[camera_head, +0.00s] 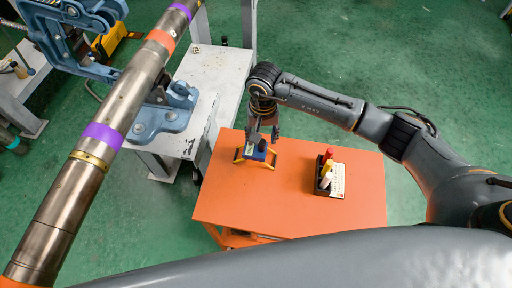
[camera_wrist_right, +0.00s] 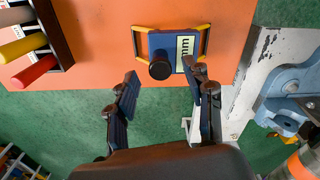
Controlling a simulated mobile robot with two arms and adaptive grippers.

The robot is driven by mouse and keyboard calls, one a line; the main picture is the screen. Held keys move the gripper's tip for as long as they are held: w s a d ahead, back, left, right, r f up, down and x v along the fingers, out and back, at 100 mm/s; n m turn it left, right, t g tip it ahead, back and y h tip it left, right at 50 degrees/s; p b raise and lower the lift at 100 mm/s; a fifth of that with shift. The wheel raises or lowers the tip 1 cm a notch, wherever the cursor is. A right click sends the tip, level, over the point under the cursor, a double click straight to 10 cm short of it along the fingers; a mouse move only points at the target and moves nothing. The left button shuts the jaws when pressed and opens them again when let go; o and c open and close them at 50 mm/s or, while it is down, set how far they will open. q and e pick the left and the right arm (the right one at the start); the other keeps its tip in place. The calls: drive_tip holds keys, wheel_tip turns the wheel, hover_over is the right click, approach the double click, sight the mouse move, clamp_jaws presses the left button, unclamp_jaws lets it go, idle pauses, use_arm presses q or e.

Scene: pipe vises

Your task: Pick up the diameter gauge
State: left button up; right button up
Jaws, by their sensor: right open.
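The diameter gauge (camera_head: 256,152) is a blue block with yellow side handles and a dark round knob, on the orange table (camera_head: 285,210) near its far left edge. In the right wrist view the gauge (camera_wrist_right: 168,50) lies just beyond my fingertips, with a pale label on its face. My right gripper (camera_head: 264,130) is at the gauge's far side in the head view. In the wrist view my right gripper (camera_wrist_right: 162,82) is open, with its two fingers apart and nothing between them. My left gripper is not in view.
A marker holder (camera_head: 329,178) with red, yellow and white pieces stands right of the gauge. A long metal pipe (camera_head: 110,130) with coloured bands slants across the left, by a blue vise (camera_head: 165,112) on a white bench (camera_head: 215,75). The table's near right part is clear.

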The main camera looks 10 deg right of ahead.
sight(262, 141)
wheel_tip(262, 141, down, 2)
drive_tip(key=shift+a+f+p, duration=0.1)
drive_tip(key=shift+p, duration=0.25)
drive_tip(key=shift+f, duration=0.4)
drive_tip(key=shift+c, duration=0.4)
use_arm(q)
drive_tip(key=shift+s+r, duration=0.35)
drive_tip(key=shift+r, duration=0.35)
use_arm(e)
clamp_jaws()
drive_tip(key=shift+r, duration=0.1)
